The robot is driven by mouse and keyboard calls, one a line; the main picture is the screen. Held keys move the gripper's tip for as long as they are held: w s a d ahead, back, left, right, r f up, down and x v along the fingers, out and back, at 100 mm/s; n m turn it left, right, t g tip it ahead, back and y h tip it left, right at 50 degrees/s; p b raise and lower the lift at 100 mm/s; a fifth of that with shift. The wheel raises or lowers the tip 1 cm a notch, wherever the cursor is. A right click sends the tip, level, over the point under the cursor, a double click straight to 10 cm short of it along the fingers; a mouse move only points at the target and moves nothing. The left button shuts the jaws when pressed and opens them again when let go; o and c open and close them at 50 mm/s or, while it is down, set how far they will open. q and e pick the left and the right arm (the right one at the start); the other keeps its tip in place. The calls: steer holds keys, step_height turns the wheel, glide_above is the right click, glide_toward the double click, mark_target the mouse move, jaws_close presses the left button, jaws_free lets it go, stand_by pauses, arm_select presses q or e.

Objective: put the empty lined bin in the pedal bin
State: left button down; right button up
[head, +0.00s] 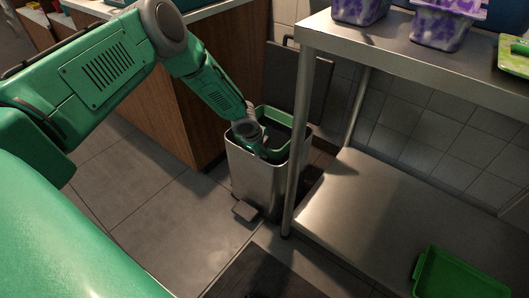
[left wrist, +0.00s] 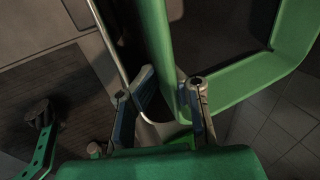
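The pedal bin (head: 252,185) is a steel box on the floor with its dark lid (head: 304,85) raised behind it. The green bin (head: 276,112), dark inside, sits in its mouth, with the green rim showing at the top; how deep it sits is hidden. My left gripper (head: 262,150) is at the near rim of the bin. In the left wrist view my left gripper (left wrist: 165,88) has its fingers apart, one on each side of the green rim (left wrist: 235,88) near a corner, with a gap visible between them. My right gripper is not in view.
A steel table (head: 405,60) with a lower shelf (head: 390,215) stands close on the right, its leg beside the pedal bin. Purple-and-white tubs (head: 440,30) are on top; a green tray (head: 455,275) is on the lower shelf. A wooden cabinet (head: 215,75) stands behind left.

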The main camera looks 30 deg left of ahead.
arm_select(q)
steer(key=c, duration=1.7)
jaws_free()
steer(key=shift+c, duration=0.2)
steer(key=shift+s, duration=0.1)
steer(key=shift+r, duration=0.1)
